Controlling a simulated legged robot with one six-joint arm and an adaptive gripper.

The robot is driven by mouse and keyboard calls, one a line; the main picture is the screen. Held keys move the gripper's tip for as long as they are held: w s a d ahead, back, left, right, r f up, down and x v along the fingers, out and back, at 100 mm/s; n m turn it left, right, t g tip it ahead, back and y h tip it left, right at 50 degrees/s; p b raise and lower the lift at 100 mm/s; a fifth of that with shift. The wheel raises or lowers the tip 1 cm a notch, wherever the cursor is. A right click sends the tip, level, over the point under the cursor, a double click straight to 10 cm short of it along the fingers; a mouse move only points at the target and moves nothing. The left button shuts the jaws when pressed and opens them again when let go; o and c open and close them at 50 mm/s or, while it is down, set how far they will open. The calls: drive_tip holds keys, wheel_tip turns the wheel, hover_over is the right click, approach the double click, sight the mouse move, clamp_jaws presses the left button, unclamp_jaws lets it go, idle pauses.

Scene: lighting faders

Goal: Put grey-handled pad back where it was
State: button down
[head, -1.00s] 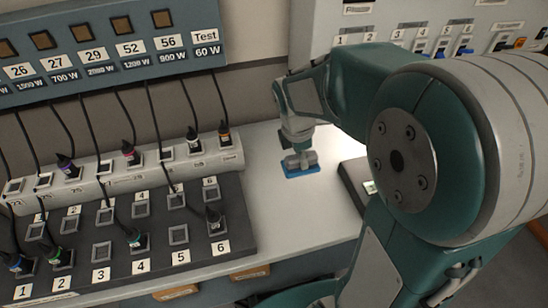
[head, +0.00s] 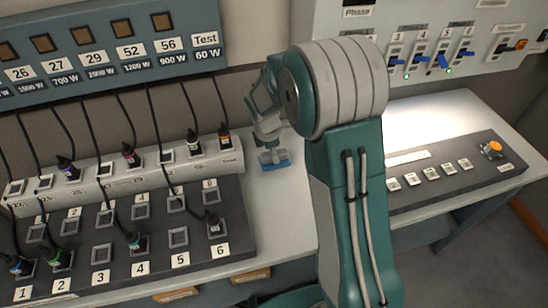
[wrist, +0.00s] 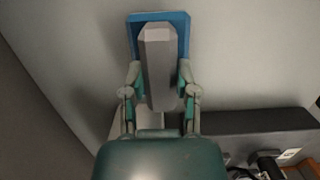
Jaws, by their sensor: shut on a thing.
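The pad has a blue base and a grey handle. In the head view the pad (head: 274,167) is on or just above the pale worktop (head: 283,205), right of the socket board. In the wrist view the blue base (wrist: 181,24) shows behind the grey handle (wrist: 158,65). My gripper (wrist: 160,82) has its two fingers on either side of the grey handle and is shut on it. In the head view my gripper (head: 268,148) is above the pad. I cannot tell whether the base touches the surface.
A dark socket board (head: 120,240) with several plugs and cables stands on the left. A dark fader panel (head: 445,182) with an orange knob (head: 492,150) lies on the right, partly behind my arm. A switch panel (head: 430,40) is on the wall. Worktop between board and arm is clear.

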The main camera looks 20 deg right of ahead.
sight(266, 155)
drive_tip(key=shift+a+f, duration=0.15)
drive_tip(key=shift+f, duration=0.4)
drive_tip(key=shift+a+f, duration=0.15)
drive_tip(key=shift+f, duration=0.35)
drive_tip(key=shift+c, duration=1.9)
unclamp_jaws()
drive_tip(key=shift+d, duration=0.2)
drive_tip(key=shift+a, duration=0.1)
drive_tip(key=r, duration=0.4)
drive_tip(key=a+r, duration=0.1)
drive_tip(key=r, duration=0.7)
drive_tip(key=shift+s+a, duration=0.1)
drive_tip(key=shift+a, duration=0.3)
drive_tip(key=s+d+r+m+t+y, duration=0.1)
drive_tip(key=s+d+r+m+t, duration=0.15)
drive_tip(key=s+r+m, duration=0.8)
drive_tip(key=s+r+m+t, duration=0.1)
drive_tip(key=s+m+t, duration=0.2)
drive_tip(key=s+m, duration=0.4)
drive_tip(key=s, duration=0.7)
drive_tip(key=shift+s+a+r+y, duration=0.25)
drive_tip(key=shift+s+r+y, duration=0.05)
drive_tip(key=shift+y, duration=0.1)
